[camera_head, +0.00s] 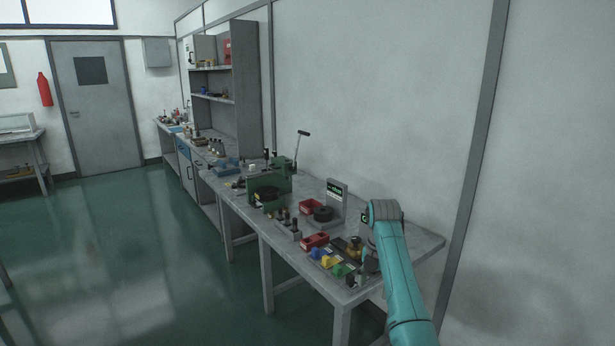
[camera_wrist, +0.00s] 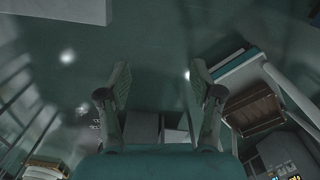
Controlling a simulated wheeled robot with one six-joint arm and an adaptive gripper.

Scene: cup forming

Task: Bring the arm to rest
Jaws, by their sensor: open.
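In the head view my teal arm reaches up from the bottom right and bends over the right end of the workbench (camera_head: 425,244). My gripper is hidden behind or cut off by the arm there. In the wrist view my gripper (camera_wrist: 160,85) shows two fingers spread wide apart with nothing between them. Dark floor (camera_wrist: 150,40) lies behind the fingers, so they are clear of any object.
Open green floor (camera_head: 130,240) lies left.

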